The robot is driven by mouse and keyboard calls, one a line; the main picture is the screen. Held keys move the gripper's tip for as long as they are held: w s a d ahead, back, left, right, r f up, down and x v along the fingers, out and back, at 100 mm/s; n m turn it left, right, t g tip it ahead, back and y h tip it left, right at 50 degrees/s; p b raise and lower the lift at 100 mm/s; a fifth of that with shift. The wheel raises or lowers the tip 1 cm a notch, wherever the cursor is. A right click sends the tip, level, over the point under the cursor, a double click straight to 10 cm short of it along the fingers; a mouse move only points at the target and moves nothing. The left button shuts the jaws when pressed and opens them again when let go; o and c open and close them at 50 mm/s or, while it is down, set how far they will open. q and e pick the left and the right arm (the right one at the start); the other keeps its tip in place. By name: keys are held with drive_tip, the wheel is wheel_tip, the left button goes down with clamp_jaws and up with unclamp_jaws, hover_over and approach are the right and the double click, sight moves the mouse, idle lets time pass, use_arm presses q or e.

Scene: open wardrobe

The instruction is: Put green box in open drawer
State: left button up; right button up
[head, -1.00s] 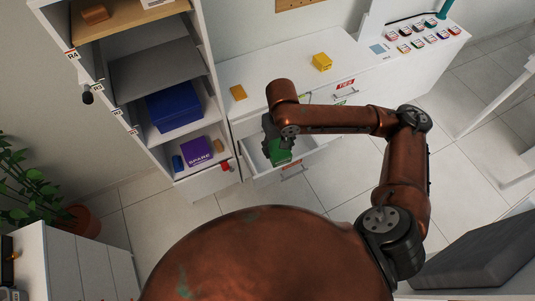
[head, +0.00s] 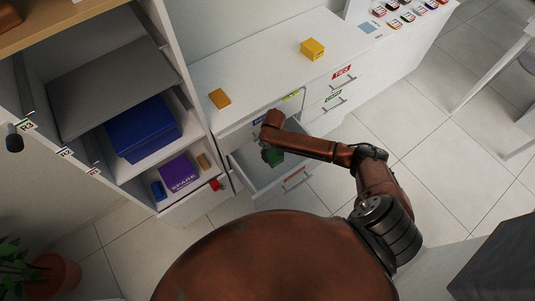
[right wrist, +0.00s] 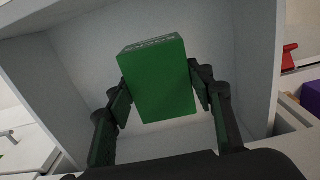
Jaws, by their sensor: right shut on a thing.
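The green box (right wrist: 158,75) is held between the two fingers of my right gripper (right wrist: 163,92) in the right wrist view. Both fingers press on its sides. The white open drawer (right wrist: 70,70) surrounds the box in that view, with its walls on both sides. In the head view the green box (head: 273,157) is small and partly hidden by my right arm. It is over or inside the open drawer (head: 247,158); whether it touches the drawer floor I cannot tell. My left gripper is not in view.
A shelf unit with a blue box (head: 143,128) and a purple box (head: 180,174) stands to the left. Yellow boxes (head: 312,49) rest on the white cabinet top (head: 260,70). A red object (head: 215,184) is by the drawer's left.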

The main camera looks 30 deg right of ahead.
sight(273, 159)
wheel_tip(273, 159, down, 6)
drive_tip(key=shift+w+d+b, duration=0.1)
drive_tip(key=shift+b, duration=0.85)
wheel_tip(273, 159, down, 5)
drive_tip(key=shift+b, duration=1)
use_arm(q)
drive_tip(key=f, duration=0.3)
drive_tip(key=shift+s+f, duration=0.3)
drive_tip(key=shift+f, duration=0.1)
use_arm(e)
drive_tip(key=shift+r, duration=0.15)
drive_tip(key=o, duration=1.2)
drive_tip(key=shift+f, duration=0.2)
drive_tip(key=shift+r, duration=0.1)
use_arm(q)
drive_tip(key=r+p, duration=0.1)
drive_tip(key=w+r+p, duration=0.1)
drive_tip(key=p, duration=0.1)
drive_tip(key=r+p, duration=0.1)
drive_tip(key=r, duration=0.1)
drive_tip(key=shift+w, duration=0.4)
use_arm(e)
wheel_tip(273, 159, up, 12)
drive_tip(key=shift+r, duration=0.1)
